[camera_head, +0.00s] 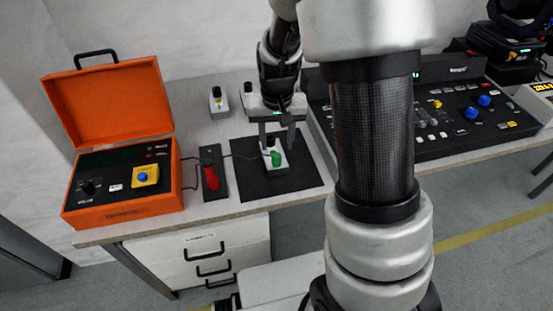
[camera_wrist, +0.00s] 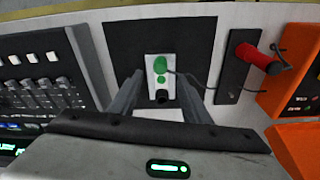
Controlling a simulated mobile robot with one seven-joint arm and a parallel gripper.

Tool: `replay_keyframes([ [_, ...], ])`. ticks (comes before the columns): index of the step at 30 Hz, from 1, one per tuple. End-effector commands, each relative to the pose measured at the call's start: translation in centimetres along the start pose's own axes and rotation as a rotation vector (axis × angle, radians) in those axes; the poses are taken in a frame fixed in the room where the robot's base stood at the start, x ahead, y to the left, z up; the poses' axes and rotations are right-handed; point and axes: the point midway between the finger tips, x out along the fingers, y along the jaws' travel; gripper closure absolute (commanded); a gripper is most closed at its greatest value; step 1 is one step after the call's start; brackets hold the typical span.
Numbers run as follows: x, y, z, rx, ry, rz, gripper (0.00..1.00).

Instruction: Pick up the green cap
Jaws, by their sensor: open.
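The green cap (camera_head: 276,158) sits on a small white block (camera_head: 283,169) on the black mat (camera_head: 303,181). In the wrist view the green cap (camera_wrist: 160,64) is at the far end of the white block (camera_wrist: 151,86), with a smaller green spot beside it and a dark round part at the near end. My gripper (camera_head: 277,145) is above the block, pointing down, with its fingers apart and nothing between them. In the wrist view my gripper's fingers (camera_wrist: 160,92) stand to either side of the block. I cannot tell the exact height gap.
An orange case (camera_head: 125,213) with a raised lid stands at left. A red-handled device (camera_head: 210,176) on a dark base is left of the mat, with a cable running near the block. A control console (camera_head: 440,115) is at right.

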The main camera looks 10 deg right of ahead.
Motion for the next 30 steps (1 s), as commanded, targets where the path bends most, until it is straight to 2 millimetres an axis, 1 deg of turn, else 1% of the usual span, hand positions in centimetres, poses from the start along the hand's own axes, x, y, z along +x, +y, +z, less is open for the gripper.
replay_keyframes([
  [6, 3.4, 0.1, 0.5, 0.0, -0.004, 0.002, 0.57],
  [9, 4.5, 0.0, 0.4, 0.0, -0.002, 0.001, 0.57],
  [12, 4.9, 0.0, 0.4, 0.0, -0.002, 0.0, 0.57],
  [18, 4.9, 0.0, 0.4, 0.0, 0.0, 0.0, 0.57],
  [20, 4.9, 0.0, 0.4, 0.0, -0.001, 0.0, 0.65],
  [24, 4.8, 0.0, 0.4, 0.0, 0.0, 0.0, 0.89],
  [26, 4.8, 0.0, 0.4, 0.0, 0.0, 0.0, 0.99],
  [30, 4.8, 0.0, 0.4, 0.0, 0.0, 0.0, 1.0],
])
